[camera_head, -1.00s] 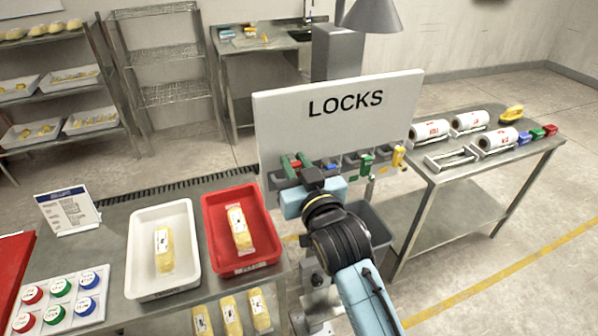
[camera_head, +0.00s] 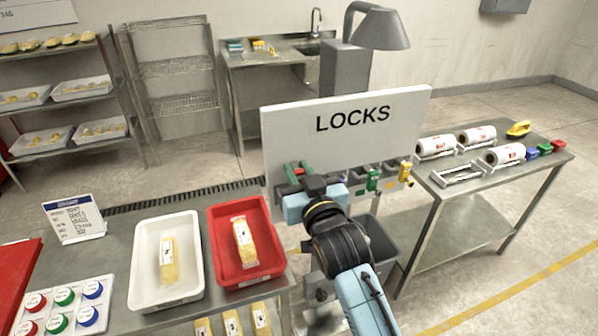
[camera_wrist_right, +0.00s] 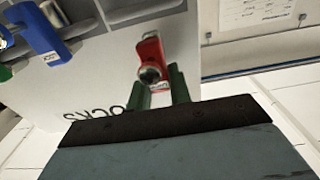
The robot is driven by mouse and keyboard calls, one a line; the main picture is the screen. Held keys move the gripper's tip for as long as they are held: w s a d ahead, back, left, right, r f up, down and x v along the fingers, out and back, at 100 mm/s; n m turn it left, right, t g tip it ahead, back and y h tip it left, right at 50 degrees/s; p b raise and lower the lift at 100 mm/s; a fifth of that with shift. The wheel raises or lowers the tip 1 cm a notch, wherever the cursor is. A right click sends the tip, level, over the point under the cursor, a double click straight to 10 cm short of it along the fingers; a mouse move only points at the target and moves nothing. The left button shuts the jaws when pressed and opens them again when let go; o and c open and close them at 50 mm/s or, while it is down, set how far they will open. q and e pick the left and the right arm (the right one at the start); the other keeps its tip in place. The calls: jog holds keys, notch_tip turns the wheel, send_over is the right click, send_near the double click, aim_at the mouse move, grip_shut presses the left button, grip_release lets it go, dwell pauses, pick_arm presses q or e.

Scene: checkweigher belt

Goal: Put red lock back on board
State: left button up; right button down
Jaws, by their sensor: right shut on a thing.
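My right gripper (camera_head: 298,172) is at the lower left of the LOCKS board (camera_head: 350,122), its dark green fingers pointing at it. It is shut on the red lock (camera_wrist_right: 150,52), which also shows as a small red patch between the fingers in the head view (camera_head: 299,171). In the wrist view the lock is close in front of the board. I cannot tell whether it hangs on a hook. A blue lock (camera_wrist_right: 38,32), a green lock (camera_head: 373,179) and a yellow lock (camera_head: 405,172) are on the board. My left gripper is not in view.
A grey bin (camera_head: 372,245) stands below the board. A red tray (camera_head: 268,268) and a white tray (camera_head: 143,285), each with a yellow pack, are at the left. A steel table (camera_head: 455,185) with rolls is at the right.

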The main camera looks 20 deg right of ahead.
jog(key=shift+f, duration=0.1)
dwell(0.3)
jog(key=shift+f+b, duration=1.25)
jog(key=shift+f, duration=1)
jog(key=c, duration=1.2)
grip_release()
jog(key=s+b, duration=0.1)
jog(key=s, duration=0.5)
jog(key=s+b, duration=0.1)
jog(key=s, duration=0.6)
jog(key=shift+s+d+f, duration=0.2)
